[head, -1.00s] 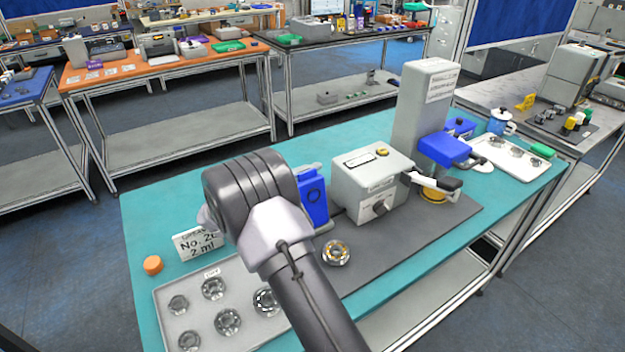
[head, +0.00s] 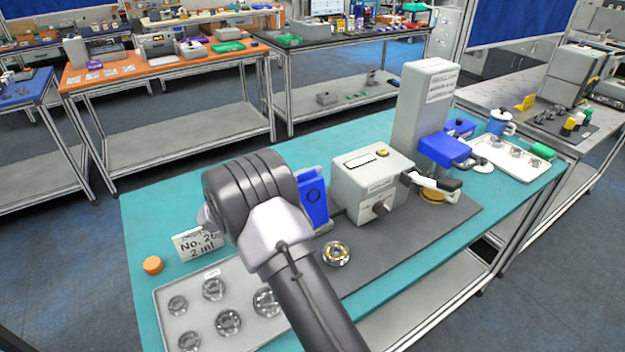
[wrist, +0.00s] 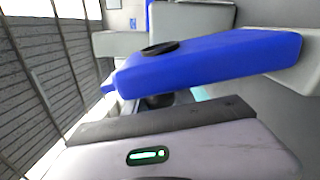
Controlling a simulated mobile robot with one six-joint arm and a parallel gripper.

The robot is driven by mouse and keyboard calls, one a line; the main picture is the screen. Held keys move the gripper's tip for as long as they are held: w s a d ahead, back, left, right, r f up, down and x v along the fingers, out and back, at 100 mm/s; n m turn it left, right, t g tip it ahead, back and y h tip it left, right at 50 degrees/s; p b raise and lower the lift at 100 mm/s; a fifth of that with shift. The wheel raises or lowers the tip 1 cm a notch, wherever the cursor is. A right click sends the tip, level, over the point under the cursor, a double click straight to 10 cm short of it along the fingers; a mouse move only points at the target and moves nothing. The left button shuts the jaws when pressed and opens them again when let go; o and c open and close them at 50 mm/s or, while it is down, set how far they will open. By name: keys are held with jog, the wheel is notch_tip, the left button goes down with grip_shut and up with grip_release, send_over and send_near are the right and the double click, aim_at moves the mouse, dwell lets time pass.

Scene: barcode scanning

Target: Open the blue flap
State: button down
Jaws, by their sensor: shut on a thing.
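In the head view my arm hides the gripper and the flap's lower left side.
The grey device (head: 372,185) stands right of the flap, and a tall grey column (head: 425,115) stands behind it. A light tray (head: 205,325) with several round clear parts lies front left. A metal ring part (head: 336,253) lies on the dark mat (head: 400,250).

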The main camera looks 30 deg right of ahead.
dwell(0.6)
jog(key=shift+s+r+p, duration=0.1)
jog(key=shift+r+p, duration=0.1)
jog(key=shift+p, duration=0.2)
jog(key=shift+s+r+p, duration=0.5)
jog(key=shift+s+p, duration=0.25)
jog(key=shift+s, duration=0.25)
jog(key=shift+w+f, duration=0.1)
jog(key=c, duration=1.1)
grip_release()
jog(key=shift+w, duration=0.1)
jog(key=a+p, duration=0.1)
jog(key=a, duration=0.4)
jog(key=a+p, duration=0.1)
jog(key=a, duration=0.5)
jog(key=a+p, duration=0.1)
jog(key=a, duration=0.5)
jog(key=shift+s+a+p, duration=0.25)
jog(key=shift+s+p, duration=0.05)
jog(key=shift+p, duration=0.05)
